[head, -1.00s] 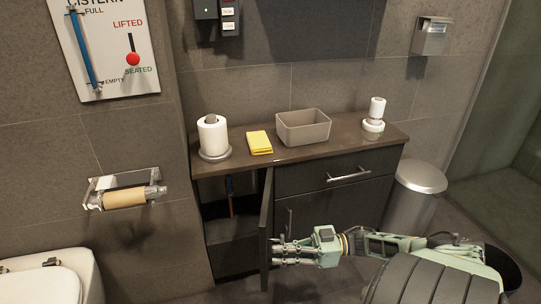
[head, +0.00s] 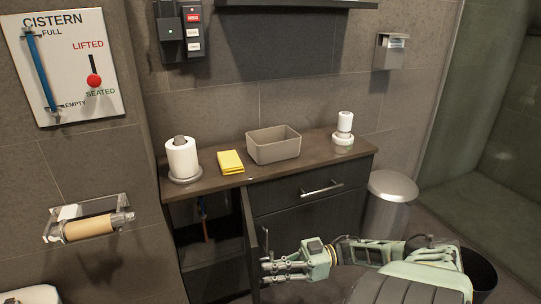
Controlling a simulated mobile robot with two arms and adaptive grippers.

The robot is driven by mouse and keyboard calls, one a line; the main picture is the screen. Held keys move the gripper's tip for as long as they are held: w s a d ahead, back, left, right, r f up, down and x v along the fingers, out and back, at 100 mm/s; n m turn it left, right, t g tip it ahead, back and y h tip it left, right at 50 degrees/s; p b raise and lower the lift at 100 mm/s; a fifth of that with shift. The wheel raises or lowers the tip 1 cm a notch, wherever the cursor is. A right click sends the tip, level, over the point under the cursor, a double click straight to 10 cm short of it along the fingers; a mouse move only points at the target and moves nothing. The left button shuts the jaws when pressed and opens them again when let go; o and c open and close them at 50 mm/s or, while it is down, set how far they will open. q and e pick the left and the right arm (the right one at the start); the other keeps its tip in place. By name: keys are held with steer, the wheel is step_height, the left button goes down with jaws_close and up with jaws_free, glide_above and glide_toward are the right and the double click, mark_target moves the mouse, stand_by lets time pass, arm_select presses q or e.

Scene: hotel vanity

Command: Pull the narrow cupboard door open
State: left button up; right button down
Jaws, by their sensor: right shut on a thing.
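The narrow cupboard door (head: 249,238) is the dark door at the left of the vanity. It stands swung out, nearly edge-on to me, and the dark cupboard inside (head: 205,240) shows to its left. My right gripper (head: 268,270) is at the outer, right-hand face of the door, low down, shut on the door's handle (head: 265,238). Its fingers hide part of the handle. My left gripper is not in view.
The vanity top (head: 215,190) holds a paper roll (head: 182,158), a yellow cloth (head: 230,161), a grey bin (head: 273,148) and a white dispenser (head: 344,130). A drawer (head: 300,192) is shut. A metal bin (head: 390,205) stands right. A roll holder (head: 90,220) is on the left wall.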

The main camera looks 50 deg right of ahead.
steer(key=c, duration=1.8)
jaws_free()
steer(key=shift+c, duration=0.2)
steer(key=v, duration=1.2)
